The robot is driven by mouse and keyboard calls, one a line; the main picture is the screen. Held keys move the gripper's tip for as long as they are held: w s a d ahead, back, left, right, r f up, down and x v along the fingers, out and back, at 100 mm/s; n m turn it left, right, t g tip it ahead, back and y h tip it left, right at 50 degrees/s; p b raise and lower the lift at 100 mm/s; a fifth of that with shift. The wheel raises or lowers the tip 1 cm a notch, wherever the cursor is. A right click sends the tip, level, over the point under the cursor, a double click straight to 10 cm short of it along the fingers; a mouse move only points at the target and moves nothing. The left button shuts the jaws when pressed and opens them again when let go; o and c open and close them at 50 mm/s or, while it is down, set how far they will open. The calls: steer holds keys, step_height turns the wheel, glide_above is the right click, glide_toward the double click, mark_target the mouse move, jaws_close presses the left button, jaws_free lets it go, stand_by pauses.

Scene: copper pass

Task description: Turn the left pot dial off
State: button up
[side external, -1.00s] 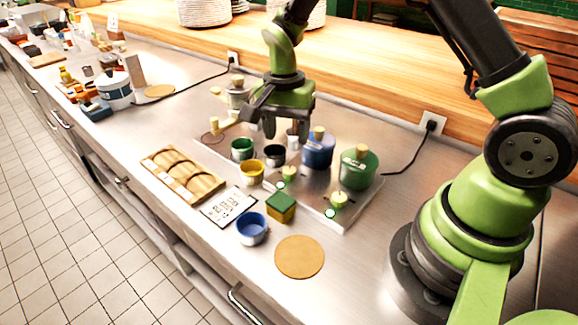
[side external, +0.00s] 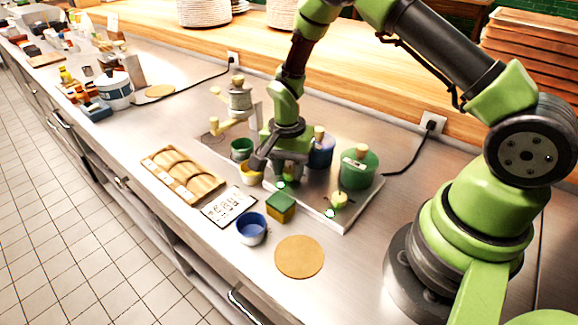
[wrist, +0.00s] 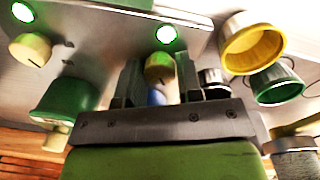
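The left pot dial (wrist: 159,67) is a yellow-green knob showing between my two fingers in the wrist view. In the side view my gripper hides it. My gripper (wrist: 160,75) is open, pointing down over the dial, one finger on each side; I cannot tell if either finger touches it. In the side view my gripper (side external: 283,178) is low at the hob's front left. A lit green light (wrist: 166,34) is beside the left dial. The blue pot (side external: 321,151) stands behind my gripper, partly hidden. The right dial (side external: 338,199) is uncovered, with its own green light (side external: 330,213).
The green pot (side external: 359,169) stands right of the blue pot on the metal hob plate (side external: 350,216). A yellow cup (side external: 250,176) and green cup (side external: 242,149) are close left of my gripper. A green-yellow block (side external: 281,207) and blue bowl (side external: 252,228) are in front.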

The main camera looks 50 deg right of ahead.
steer(key=c, duration=0.4)
steer(key=shift+n, duration=0.4)
steer(key=n, duration=1.1)
stand_by(0.4)
steer(key=o, duration=0.9)
steer(key=shift+o, duration=0.2)
